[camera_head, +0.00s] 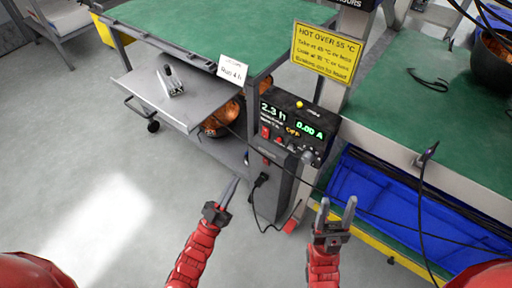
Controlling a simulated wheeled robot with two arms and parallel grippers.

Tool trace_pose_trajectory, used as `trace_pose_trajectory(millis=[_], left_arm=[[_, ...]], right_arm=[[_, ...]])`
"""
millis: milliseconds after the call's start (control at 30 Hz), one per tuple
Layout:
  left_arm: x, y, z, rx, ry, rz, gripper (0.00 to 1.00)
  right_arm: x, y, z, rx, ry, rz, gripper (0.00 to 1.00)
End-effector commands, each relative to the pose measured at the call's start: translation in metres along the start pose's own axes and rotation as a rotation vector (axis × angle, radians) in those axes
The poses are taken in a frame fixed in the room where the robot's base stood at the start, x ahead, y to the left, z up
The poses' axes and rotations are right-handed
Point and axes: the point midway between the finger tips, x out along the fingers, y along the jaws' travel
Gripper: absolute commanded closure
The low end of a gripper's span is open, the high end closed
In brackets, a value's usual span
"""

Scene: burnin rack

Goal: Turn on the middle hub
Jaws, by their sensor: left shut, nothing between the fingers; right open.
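A dark hub unit (285,140) hangs at the edge of the green bench in the middle of the head view. Its display reads 2.3 h, 0.00 A and a yellow OFF. A red switch (265,132) sits at the left of its front, and small knobs or plugs are at its lower right. My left gripper (232,184) is shut and empty, below and left of the hub. My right gripper (336,206) is open and empty, below and right of the hub, with its fingers pointing up. Neither gripper touches the hub.
A grey shelf (150,88) with a metal tool juts out on the left. A black plug (261,181) and cable hang below the hub. A yellow warning sign (326,52) stands above it. A blue bin (375,195) is under the right bench. The floor at left is clear.

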Motion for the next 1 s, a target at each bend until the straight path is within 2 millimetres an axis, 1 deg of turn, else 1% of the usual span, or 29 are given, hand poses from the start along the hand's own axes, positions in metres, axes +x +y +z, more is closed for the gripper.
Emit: trace_pose_trajectory(millis=[167, 267, 500, 633, 700, 800, 1000], left_arm=[[0.009, 0.000, 0.000, 0.000, 0.003, 0.001, 1.00], [0.023, 0.000, 0.000, 0.001, 0.002, 0.000, 1.00], [0.076, 0.000, -0.001, 0.001, 0.006, 0.002, 1.00], [0.102, 0.001, -0.001, 0.001, 0.006, 0.003, 1.00], [0.109, -0.001, 0.010, 0.001, 0.002, -0.001, 1.00], [0.119, -0.001, 0.019, 0.001, 0.002, -0.001, 1.00], [0.128, 0.000, 0.028, 0.001, 0.002, 0.000, 1.00]], right_arm=[[-0.001, 0.000, 0.000, 0.000, 0.000, 0.000, 0.48], [-0.002, 0.000, 0.000, 0.000, 0.000, 0.000, 0.48], [-0.006, 0.000, 0.001, 0.000, 0.000, 0.000, 0.48], [-0.008, 0.000, 0.001, 0.000, 0.000, 0.000, 0.48], [-0.012, -0.001, 0.002, 0.000, 0.000, 0.000, 0.48], [-0.014, -0.001, 0.002, 0.000, 0.000, 0.000, 0.48], [-0.016, -0.001, 0.003, 0.000, 0.000, 0.000, 0.48]])
